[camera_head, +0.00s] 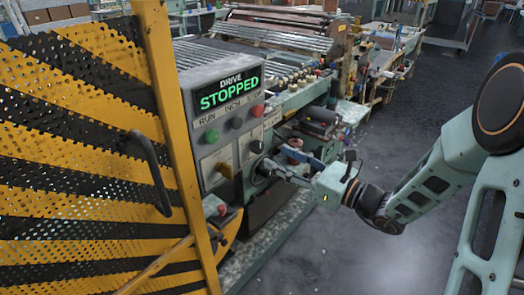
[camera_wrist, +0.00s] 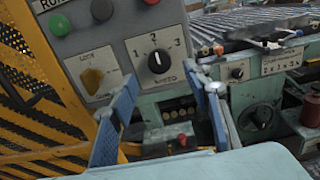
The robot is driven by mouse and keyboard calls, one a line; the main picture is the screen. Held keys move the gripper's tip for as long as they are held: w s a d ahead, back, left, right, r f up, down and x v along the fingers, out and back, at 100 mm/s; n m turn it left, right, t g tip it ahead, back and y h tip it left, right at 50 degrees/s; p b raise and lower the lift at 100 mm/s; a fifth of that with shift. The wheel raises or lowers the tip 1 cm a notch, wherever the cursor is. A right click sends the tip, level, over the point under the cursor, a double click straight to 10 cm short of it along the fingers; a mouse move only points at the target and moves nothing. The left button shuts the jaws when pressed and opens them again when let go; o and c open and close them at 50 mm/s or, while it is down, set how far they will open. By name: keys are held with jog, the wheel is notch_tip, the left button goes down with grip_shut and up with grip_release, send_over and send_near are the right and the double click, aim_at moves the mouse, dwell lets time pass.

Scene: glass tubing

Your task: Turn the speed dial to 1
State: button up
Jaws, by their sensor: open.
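The speed dial (camera_wrist: 158,61) is a round black knob with a white pointer line on the grey control panel (camera_wrist: 118,48). Marks 1, 2 and 3 run around it from left to right. The pointer looks roughly upward, near the 2. In the head view the dial (camera_head: 256,147) is small and dark, at the panel's lower right. My gripper (camera_wrist: 168,82) is open, its blue-padded fingers spread below and to either side of the dial in the wrist view. Nothing is between them. In the head view my gripper (camera_head: 272,164) is close to the panel, just below the dial; contact cannot be told.
A yellow selector knob (camera_wrist: 92,80) sits left of the dial. Green (camera_head: 211,136), black and red buttons are above, under a display (camera_head: 229,93) reading "DRIVE STOPPED". A yellow-black mesh guard (camera_head: 80,150) stands at left. Open floor (camera_head: 330,245) lies at right.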

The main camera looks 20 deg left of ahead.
aim_at(261, 149)
jog(key=x, duration=0.6)
jog(key=shift+w+a, duration=0.1)
jog(key=shift+a, duration=0.25)
jog(key=c, duration=1.2)
jog(key=shift+f, duration=0.1)
